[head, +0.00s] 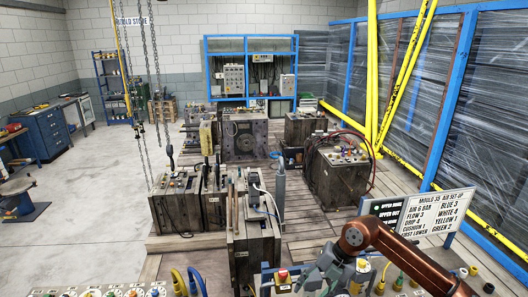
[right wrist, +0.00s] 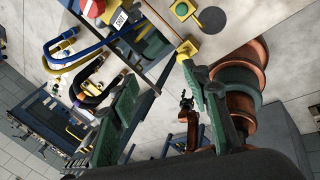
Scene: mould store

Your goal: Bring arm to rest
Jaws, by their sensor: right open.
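My right arm, copper-coloured, comes in from the lower right of the head view. Its grey-green right gripper (head: 330,274) is low over the front bench, beside a yellow-based button box. In the right wrist view the two green finger pads of the right gripper (right wrist: 160,78) stand wide apart with nothing between them. A small dark claw on a copper link, which looks like my left gripper (right wrist: 187,102), shows far off between the fingers. It is too small to tell open from shut. The head view does not show my left arm.
A lettered sign board (head: 433,213) stands close behind my right arm. Fittings and hoses (head: 187,282) line the front edge; blue and yellow hoses (right wrist: 68,48) show in the wrist view. Heavy mould blocks (head: 254,232) stand behind. Chains (head: 153,60) hang at left.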

